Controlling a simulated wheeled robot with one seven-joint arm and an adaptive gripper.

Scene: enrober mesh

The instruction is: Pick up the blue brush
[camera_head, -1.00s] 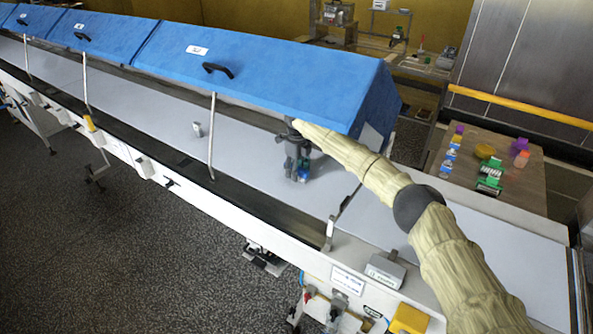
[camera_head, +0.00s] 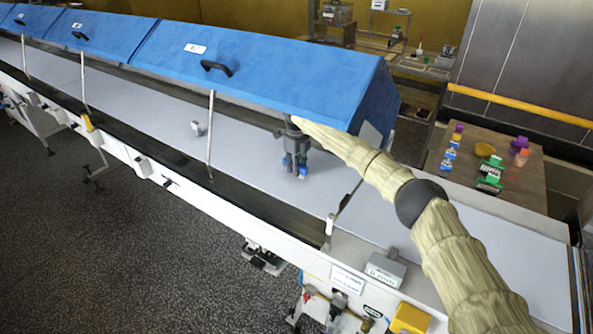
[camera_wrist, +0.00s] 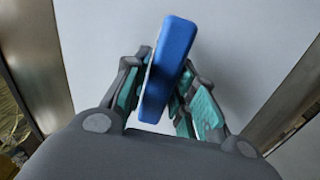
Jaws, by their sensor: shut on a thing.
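The blue brush (camera_wrist: 170,65) is a blue block with a pale strip along its left side, seen large in the wrist view. My gripper (camera_wrist: 163,95) has its teal-padded fingers on both sides of it, shut on it. In the head view my gripper (camera_head: 295,166) points down over the grey belt under the raised blue cover, with a bit of the blue brush (camera_head: 302,172) at its fingertips. I cannot tell how far the brush is above the belt (camera_head: 255,165). Most of the brush is hidden by the fingers in the head view.
The blue cover (camera_head: 270,75) stands above the belt close behind my arm, held by thin props (camera_head: 210,135). A small grey piece (camera_head: 197,128) is on the belt to the left. A side table (camera_head: 530,190) at right holds several coloured items. The belt around my gripper is clear.

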